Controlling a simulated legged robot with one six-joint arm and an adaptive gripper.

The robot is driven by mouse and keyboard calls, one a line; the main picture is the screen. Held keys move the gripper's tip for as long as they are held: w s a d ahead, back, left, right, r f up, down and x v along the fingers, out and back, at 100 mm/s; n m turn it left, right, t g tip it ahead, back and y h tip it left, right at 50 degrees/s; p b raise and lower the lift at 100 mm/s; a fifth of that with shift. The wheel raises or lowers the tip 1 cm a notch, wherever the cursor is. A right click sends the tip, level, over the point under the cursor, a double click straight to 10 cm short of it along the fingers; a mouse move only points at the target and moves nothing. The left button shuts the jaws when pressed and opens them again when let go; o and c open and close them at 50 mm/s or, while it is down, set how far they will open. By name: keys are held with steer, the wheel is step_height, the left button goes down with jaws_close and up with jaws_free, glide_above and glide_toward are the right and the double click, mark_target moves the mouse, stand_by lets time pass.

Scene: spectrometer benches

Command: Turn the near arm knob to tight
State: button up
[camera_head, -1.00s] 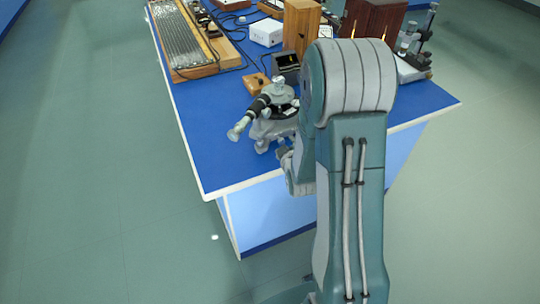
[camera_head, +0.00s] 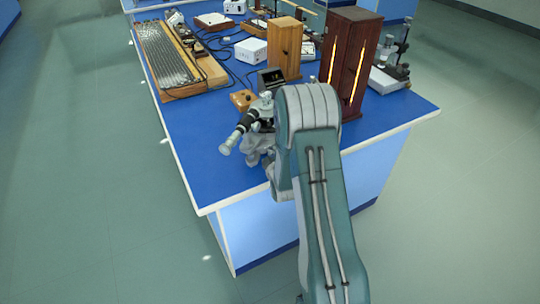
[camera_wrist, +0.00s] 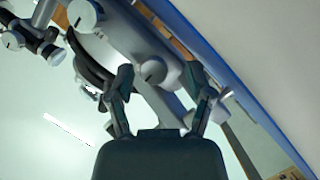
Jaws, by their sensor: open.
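The grey spectrometer (camera_head: 256,143) stands near the front left corner of the blue bench, its dark tube with a pale end pointing left and toward me. My arm hides its right side. In the wrist view, my gripper (camera_wrist: 159,70) is open, with its two dark fingers spread. A round grey knob with a slot in its face (camera_wrist: 153,70) shows between the fingertips; it looks like the near arm knob. I cannot tell whether the fingers touch it. Other similar knobs show at upper left (camera_wrist: 83,14). In the head view my gripper is hidden behind my arm.
A dark wooden box with glowing slits (camera_head: 348,62) and a lighter wooden box (camera_head: 285,48) stand behind. A ribbed panel on wood (camera_head: 170,55) lies at back left, with cables beside it. The blue bench top (camera_head: 200,155) is bare at front left.

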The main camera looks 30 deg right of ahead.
steer(key=shift+w+d+f, duration=0.15)
steer(key=shift+w+d, duration=0.1)
steer(key=shift+d, duration=0.4)
steer(key=shift+a, duration=0.2)
jaws_close()
steer(key=shift+a, duration=0.1)
steer(key=shift+m, duration=0.3)
steer(key=m+y, duration=0.2)
steer(key=shift+m+g, duration=0.3)
steer(key=shift+g, duration=0.1)
steer(key=m+y, duration=0.2)
steer(key=m, duration=0.1)
steer(key=m+y, duration=0.2)
steer(key=m, duration=0.1)
steer(key=shift+m+y, duration=1.1)
steer(key=shift+m, duration=0.5)
steer(key=shift+t, duration=0.3)
